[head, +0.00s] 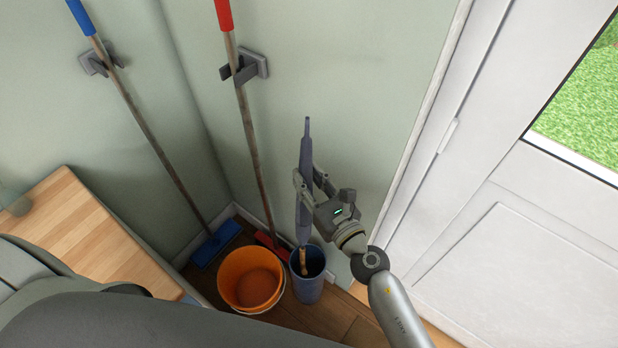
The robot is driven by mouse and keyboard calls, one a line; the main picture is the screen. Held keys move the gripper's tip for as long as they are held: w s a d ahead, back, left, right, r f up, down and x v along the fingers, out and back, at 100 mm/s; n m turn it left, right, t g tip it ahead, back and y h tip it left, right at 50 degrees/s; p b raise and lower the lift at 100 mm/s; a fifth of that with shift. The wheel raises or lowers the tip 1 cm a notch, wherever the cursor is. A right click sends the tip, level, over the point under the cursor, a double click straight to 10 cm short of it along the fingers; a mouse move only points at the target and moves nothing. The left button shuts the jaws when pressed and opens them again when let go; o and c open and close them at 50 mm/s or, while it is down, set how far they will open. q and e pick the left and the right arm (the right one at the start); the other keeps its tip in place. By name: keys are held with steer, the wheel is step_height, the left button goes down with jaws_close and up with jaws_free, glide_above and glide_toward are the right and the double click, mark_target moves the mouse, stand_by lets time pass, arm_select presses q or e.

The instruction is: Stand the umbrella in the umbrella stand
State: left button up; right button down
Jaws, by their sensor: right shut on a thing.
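The folded grey-blue umbrella (304,205) is upright in the head view, its thin tip pointing up and its brown handle (303,262) at the lower end. My right gripper (307,183) is shut on the umbrella around its middle. The umbrella stand (308,288), a blue-grey cylinder, stands on the floor in the corner. The handle shows in front of the stand's dark opening; whether it is inside or just above the rim I cannot tell. My left gripper is not in view.
An orange bucket (251,279) stands directly left of the stand. A red-handled broom (246,120) and a blue-handled broom (143,122) hang in wall clips behind. A wooden counter (85,235) is at left. A white door (510,240) is at right.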

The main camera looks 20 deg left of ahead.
steer(key=shift+f+b, duration=4.85)
steer(key=shift+f, duration=0.2)
steer(key=c, duration=1.1)
jaws_free()
steer(key=r+p, duration=1.9)
steer(key=r, duration=0.1)
steer(key=s+r+p, duration=0.1)
steer(key=r+p, duration=0.9)
steer(key=shift+a+r+p, duration=0.1)
steer(key=shift+a+p, duration=0.2)
steer(key=shift+p, duration=0.05)
